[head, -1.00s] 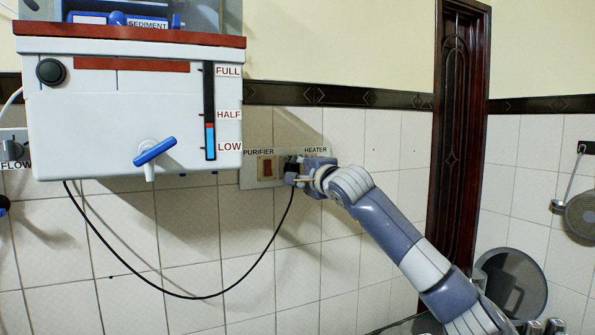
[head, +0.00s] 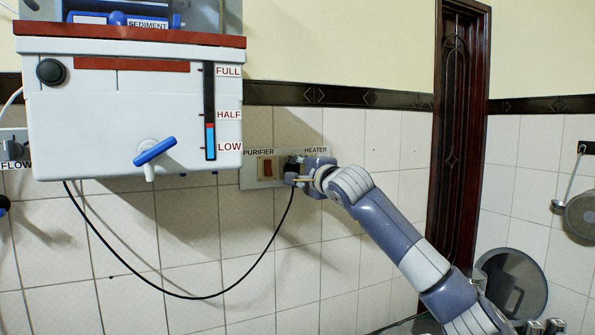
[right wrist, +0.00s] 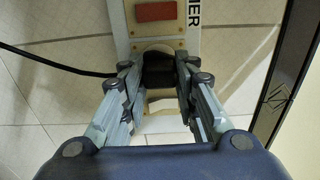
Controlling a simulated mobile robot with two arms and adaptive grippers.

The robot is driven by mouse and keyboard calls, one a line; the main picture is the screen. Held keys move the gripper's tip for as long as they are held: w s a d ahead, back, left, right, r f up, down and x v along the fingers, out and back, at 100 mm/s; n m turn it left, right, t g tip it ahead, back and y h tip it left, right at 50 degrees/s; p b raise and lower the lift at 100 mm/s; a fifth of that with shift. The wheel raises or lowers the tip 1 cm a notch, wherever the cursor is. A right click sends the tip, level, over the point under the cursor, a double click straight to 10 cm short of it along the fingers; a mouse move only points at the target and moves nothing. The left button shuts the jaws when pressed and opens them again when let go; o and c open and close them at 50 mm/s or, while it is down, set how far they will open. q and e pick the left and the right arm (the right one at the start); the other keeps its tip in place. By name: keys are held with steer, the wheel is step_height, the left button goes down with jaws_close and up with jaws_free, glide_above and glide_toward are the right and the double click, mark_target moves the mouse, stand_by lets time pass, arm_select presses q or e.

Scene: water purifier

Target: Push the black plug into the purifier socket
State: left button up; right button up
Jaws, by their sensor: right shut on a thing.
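My right gripper (head: 292,176) is at the wall socket panel (head: 248,178), which carries a red switch (head: 267,168) and the labels PURIFIER and HEATER. In the right wrist view, the fingers of my right gripper (right wrist: 158,84) are shut on the black plug (right wrist: 158,70), one on each side. The plug is in front of a pale round socket (right wrist: 158,48) below the red switch (right wrist: 155,12). How deep its pins are is hidden. A black cord (head: 205,297) hangs from the purifier (head: 95,125) and rises to the plug. My left gripper is not in view.
The purifier has a blue-handled tap (head: 155,151) and a level gauge. A dark door (head: 460,130) is right of the panel. Pans (head: 511,283) stand and hang at the far right. The tiled wall below the panel is clear except for the cord.

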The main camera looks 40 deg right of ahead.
steer(key=shift+w+d+p, duration=0.15)
steer(key=shift+w+p, duration=0.15)
steer(key=shift+w, duration=0.15)
steer(key=o, duration=1.1)
steer(key=shift+c, duration=0.2)
steer(key=v, duration=1.2)
